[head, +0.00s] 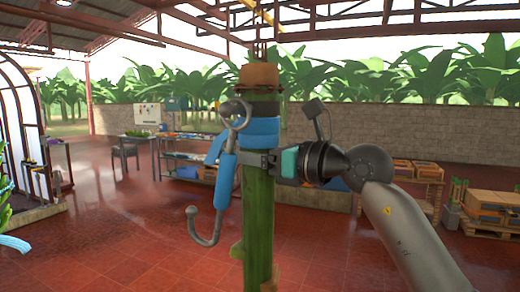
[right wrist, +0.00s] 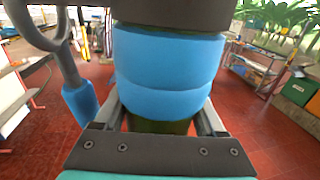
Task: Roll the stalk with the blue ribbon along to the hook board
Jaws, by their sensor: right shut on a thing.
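A thick green stalk (head: 259,215) hangs upright in the middle of the head view, with a blue ribbon (head: 262,128) wound around its upper part. The ribbon fills the middle of the right wrist view (right wrist: 165,70). A brown block (head: 260,75) and a chain are above it. My right gripper (head: 262,160) comes from the right and is shut around the stalk at the ribbon's lower edge. A metal hook with a blue sleeve (head: 225,180) hangs against the stalk's left side. My left gripper is not in view. I cannot tell which thing is the hook board.
A white board (head: 147,116) stands at the back left near a table and chair (head: 125,152). An arched frame (head: 22,110) with tools stands at the left. Crates on pallets (head: 490,205) are at the right. The red tiled floor (head: 120,240) at left front is mostly clear.

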